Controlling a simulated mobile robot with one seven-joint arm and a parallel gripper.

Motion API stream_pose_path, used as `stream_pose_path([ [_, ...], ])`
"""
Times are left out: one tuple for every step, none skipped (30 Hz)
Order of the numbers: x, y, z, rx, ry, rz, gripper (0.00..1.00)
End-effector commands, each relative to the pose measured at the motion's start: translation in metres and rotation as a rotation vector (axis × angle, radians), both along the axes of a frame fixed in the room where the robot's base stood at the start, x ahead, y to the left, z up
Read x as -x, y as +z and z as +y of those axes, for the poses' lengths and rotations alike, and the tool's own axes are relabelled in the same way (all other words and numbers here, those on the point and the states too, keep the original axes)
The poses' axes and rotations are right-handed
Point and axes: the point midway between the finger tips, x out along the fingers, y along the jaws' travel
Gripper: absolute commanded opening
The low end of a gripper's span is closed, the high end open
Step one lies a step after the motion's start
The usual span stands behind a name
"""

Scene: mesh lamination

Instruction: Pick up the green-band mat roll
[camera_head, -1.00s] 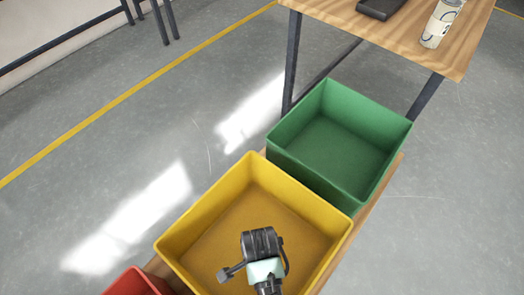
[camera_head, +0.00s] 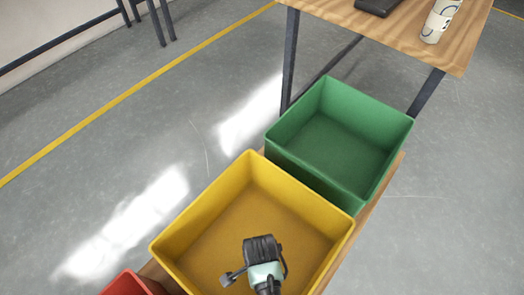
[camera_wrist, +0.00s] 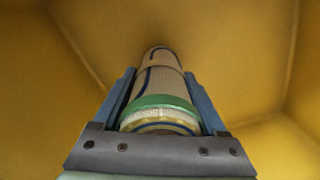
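The green-band mat roll (camera_wrist: 162,102) is a beige cylinder with dark blue lines and a green band near its close end. In the wrist view it lies lengthwise between the two fingers of my gripper (camera_wrist: 160,82), which appear closed against its sides. Its far end points away toward the yellow bin's inside. In the head view my gripper (camera_head: 262,262) is over the yellow bin (camera_head: 197,212), and the roll is hidden beneath it.
A green bin (camera_head: 318,142) stands behind the yellow one and a red bin (camera_head: 130,284) in front at lower left. A wooden table (camera_head: 405,38) at upper right carries a pale patterned cylinder (camera_head: 438,22) and a dark object (camera_head: 378,5). The floor at left is clear.

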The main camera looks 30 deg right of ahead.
Motion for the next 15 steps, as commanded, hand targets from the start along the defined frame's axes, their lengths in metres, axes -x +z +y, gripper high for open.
stream_pose_path([
  [0.0,0.0001,0.0,0.0,0.0,0.0,0.64],
  [0.0,0.0001,0.0,0.0,0.0,0.0,0.59],
  [0.0,0.0001,0.0,0.0,0.0,0.0,0.51],
  [0.0,0.0001,0.0,0.0,0.0,0.0,0.46],
  [0.0,0.0001,0.0,0.0,0.0,0.0,0.41],
  [0.0001,0.0001,0.0,0.0,0.0,0.0,0.33],
  [0.0001,0.0001,0.0,0.0,0.0,0.0,0.28],
  [0.0001,0.0001,0.0,0.0,0.0,0.0,0.23],
  [0.0001,0.0001,0.0,0.0,0.0,0.0,0.15],
  [0.0001,0.0001,0.0,0.0,0.0,0.0,0.1],
  [0.0001,0.0001,0.0,0.0,0.0,0.0,0.05],
  [-0.0002,0.0004,0.0,0.0,0.0,-0.001,0.0],
  [-0.0002,0.0004,0.0,0.0,0.0,-0.001,0.0],
  [-0.0002,0.0004,0.0,0.0,0.0,-0.001,0.0],
  [-0.0002,0.0004,0.0,0.0,0.0,-0.001,0.0],
])
